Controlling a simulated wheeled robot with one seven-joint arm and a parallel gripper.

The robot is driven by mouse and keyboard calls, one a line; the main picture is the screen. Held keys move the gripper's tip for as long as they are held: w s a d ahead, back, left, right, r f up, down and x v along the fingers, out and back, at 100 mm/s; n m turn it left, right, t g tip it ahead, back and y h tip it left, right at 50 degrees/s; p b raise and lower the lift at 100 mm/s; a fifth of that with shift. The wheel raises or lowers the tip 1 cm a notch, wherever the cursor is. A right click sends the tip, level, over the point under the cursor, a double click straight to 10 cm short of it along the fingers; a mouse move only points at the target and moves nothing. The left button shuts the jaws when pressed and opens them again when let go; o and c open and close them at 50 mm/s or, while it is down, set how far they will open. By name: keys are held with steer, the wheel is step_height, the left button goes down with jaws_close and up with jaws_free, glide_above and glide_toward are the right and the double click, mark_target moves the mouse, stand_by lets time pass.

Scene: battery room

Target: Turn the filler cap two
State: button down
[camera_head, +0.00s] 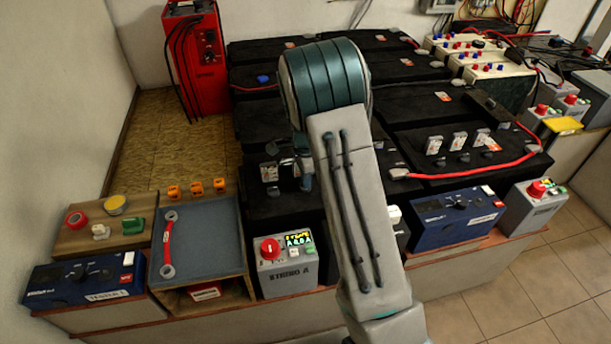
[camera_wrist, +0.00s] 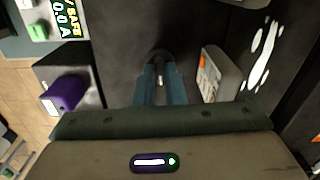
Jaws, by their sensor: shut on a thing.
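My gripper (camera_wrist: 160,70) points down at the top of a black battery block (camera_wrist: 120,22). Its two blue-grey fingers are shut on a small dark round filler cap (camera_wrist: 158,55), which shows just past the fingertips. Most of the cap is hidden between the fingers, and I cannot read a number on it. In the head view my gripper (camera_head: 305,178) is partly hidden by my arm, over the front battery (camera_head: 262,212) in the middle. The cap itself cannot be made out there.
A white-and-orange labelled block (camera_wrist: 216,74) stands close right of the fingers. The String A box (camera_head: 287,271) with its red knob is in front. A tray (camera_head: 204,232) holding a red cable link (camera_head: 168,243) lies left. More black batteries and a red cable (camera_head: 465,172) lie right.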

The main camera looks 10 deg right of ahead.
steer(key=shift+m, duration=0.6)
steer(key=c, duration=1.5)
jaws_free()
step_height(320, 180, up, 14)
steer(key=p, duration=0.1)
